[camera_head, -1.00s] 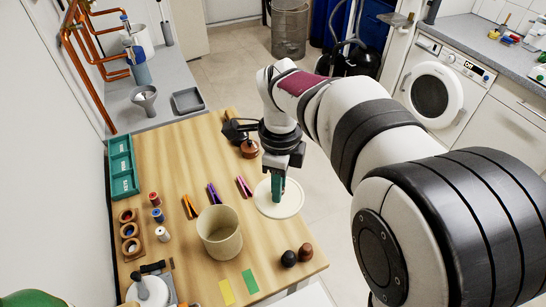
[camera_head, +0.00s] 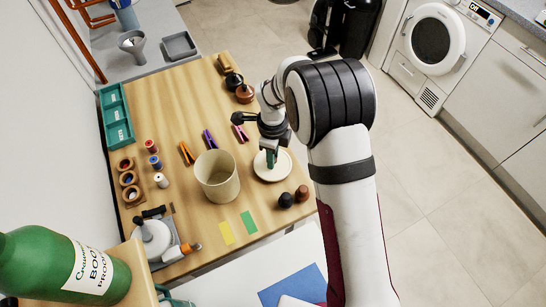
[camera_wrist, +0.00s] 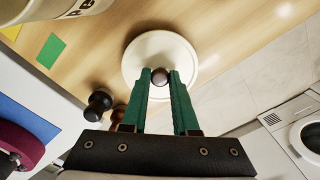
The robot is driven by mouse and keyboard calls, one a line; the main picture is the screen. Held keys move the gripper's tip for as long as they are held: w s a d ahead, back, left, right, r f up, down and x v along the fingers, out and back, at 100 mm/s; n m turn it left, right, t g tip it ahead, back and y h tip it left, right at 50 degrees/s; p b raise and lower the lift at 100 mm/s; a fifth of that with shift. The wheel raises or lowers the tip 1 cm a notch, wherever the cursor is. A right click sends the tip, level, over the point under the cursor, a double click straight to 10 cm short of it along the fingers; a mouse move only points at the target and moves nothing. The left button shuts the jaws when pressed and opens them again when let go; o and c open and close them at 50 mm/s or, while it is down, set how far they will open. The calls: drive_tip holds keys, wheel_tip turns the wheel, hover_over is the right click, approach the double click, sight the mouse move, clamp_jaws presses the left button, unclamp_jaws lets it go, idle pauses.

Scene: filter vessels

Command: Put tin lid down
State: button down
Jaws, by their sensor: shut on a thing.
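The tin lid (camera_head: 285,171) is a round cream disc with a small dark knob (camera_wrist: 160,76). It lies flat at the right edge of the wooden table, right of the open tin. My gripper (camera_head: 271,158) points down over the lid, its green fingers shut on the knob; the wrist view shows the fingers on both sides of it. The lid is on or just above the wood; I cannot tell if it touches. The tin (camera_head: 217,180) is a cream cylinder, open at the top and upright; only part of it shows in the wrist view (camera_wrist: 50,9).
Coloured clips (camera_head: 210,139) lie behind the tin. Yellow and green patches (camera_head: 248,222) lie in front. Bare wood lies around the tin.

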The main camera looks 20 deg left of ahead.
drive_tip(key=shift+f, duration=0.7)
drive_tip(key=shift+f, duration=0.1)
drive_tip(key=c, duration=0.7)
unclamp_jaws()
wheel_tip(320, 180, up, 12)
drive_tip(key=s+d+r+n, duration=0.4)
drive_tip(key=s+d+r, duration=0.3)
drive_tip(key=d, duration=0.4)
drive_tip(key=s+d+n, duration=0.2)
drive_tip(key=s+d, duration=0.1)
drive_tip(key=s, duration=0.2)
drive_tip(key=s+d+r+n+y, duration=0.1)
drive_tip(key=s+d+n, duration=0.2)
drive_tip(key=s, duration=0.3)
drive_tip(key=s+d+n, duration=0.3)
drive_tip(key=s, duration=0.3)
drive_tip(key=shift+s+d+r+y, duration=0.15)
drive_tip(key=shift+d+r+y, duration=0.05)
drive_tip(key=shift+y, duration=0.2)
